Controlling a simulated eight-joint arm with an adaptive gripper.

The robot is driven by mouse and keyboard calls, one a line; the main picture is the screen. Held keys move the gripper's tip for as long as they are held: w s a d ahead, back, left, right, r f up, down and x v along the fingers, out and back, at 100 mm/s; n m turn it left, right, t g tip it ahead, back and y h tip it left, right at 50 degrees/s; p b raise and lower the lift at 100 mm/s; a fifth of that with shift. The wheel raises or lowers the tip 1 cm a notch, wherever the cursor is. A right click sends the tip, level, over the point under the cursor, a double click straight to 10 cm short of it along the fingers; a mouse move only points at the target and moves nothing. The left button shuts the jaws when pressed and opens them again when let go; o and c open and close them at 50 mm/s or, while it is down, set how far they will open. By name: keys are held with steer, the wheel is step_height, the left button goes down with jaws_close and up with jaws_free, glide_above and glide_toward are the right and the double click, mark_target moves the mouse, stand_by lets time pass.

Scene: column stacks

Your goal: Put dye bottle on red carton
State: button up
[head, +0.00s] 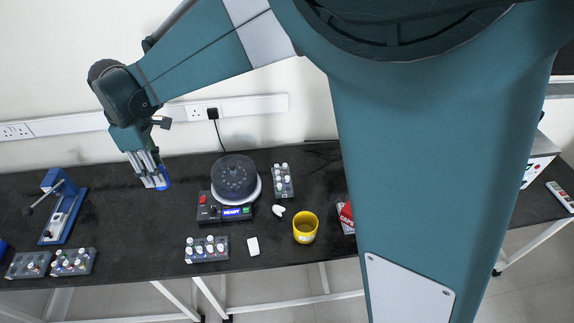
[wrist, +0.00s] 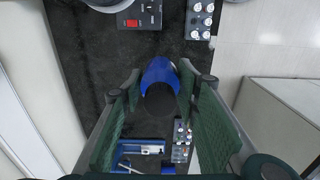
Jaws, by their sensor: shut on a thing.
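My gripper (head: 154,180) is at the left of the head view, over the back part of the black table. It is shut on a blue dye bottle (head: 164,178), which shows as a small blue patch beside the fingertips. In the wrist view the bottle (wrist: 158,71) sits between the two green-padded fingers, with its dark end toward the camera. Its height over the table is hard to tell. The red carton (head: 346,215) is far to the right in the head view, partly hidden behind my arm; only its left edge with white lettering shows.
A blue press-like tool (head: 62,213) and more racks are at left. Table is clear around the gripper.

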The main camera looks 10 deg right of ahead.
steer(key=w+d+m+p, duration=0.2)
steer(key=w+d+m, duration=0.15)
steer(key=d, duration=1.15)
steer(key=w+d+m+p, duration=0.1)
steer(key=w+d+m, duration=0.3)
steer(key=d, duration=1.2)
steer(key=s+d+m+p, duration=0.1)
steer(key=s+d+m, duration=0.25)
steer(key=d, duration=0.65)
steer(key=s+d+m+p, duration=0.1)
steer(key=s+d+m, duration=0.3)
steer(key=d, duration=0.6)
steer(key=s+d+m+p, duration=0.25)
steer(key=s+d, duration=0.25)
steer(key=d, duration=0.5)
steer(key=shift+m, duration=0.25)
steer(key=shift+d+f+b, duration=0.2)
steer(key=shift+f, duration=1.1)
steer(key=shift+d+f+b, duration=0.15)
steer(key=shift+f+b, duration=0.05)
steer(key=shift+f, duration=1.05)
steer(key=shift+f, duration=2.95)
